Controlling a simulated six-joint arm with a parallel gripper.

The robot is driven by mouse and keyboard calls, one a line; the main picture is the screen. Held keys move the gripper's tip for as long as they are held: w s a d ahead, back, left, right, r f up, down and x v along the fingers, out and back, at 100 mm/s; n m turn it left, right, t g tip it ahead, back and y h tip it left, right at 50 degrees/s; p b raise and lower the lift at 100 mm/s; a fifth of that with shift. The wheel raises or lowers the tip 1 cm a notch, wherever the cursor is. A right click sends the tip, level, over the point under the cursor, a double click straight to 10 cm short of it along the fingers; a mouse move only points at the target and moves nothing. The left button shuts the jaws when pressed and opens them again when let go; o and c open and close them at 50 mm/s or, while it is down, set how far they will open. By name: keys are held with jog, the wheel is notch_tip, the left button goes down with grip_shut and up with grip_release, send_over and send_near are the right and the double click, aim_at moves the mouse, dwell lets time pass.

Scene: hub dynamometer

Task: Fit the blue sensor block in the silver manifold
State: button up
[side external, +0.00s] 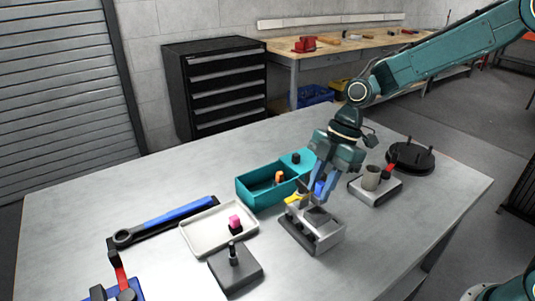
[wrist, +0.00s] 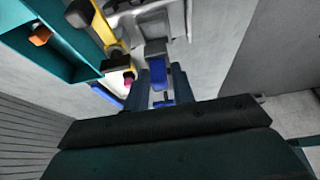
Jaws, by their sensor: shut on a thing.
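The silver manifold (side external: 325,236) stands on the table on a dark base, and part of it shows at the top of the wrist view (wrist: 150,22). My gripper (side external: 321,192) points down just above the manifold, its fingers shut on the blue sensor block (side external: 320,187). In the wrist view the block (wrist: 157,78) sits between the two fingers, below the manifold's grey body. A yellow lever (side external: 295,199) with dark parts is at the manifold's left side. Whether the block touches the manifold cannot be told.
A teal bin (side external: 243,191) with an orange-topped part stands behind left. A white tray (side external: 190,238) holds a pink-topped part. A dark block with a post (side external: 236,270) is at front left.

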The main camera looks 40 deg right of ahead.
jog(key=shift+f, duration=0.25)
jog(key=shift+f, duration=2.05)
jog(key=shift+f, duration=0.15)
jog(key=o, duration=0.7)
jog(key=v, duration=1.2)
jog(key=shift+d, duration=0.1)
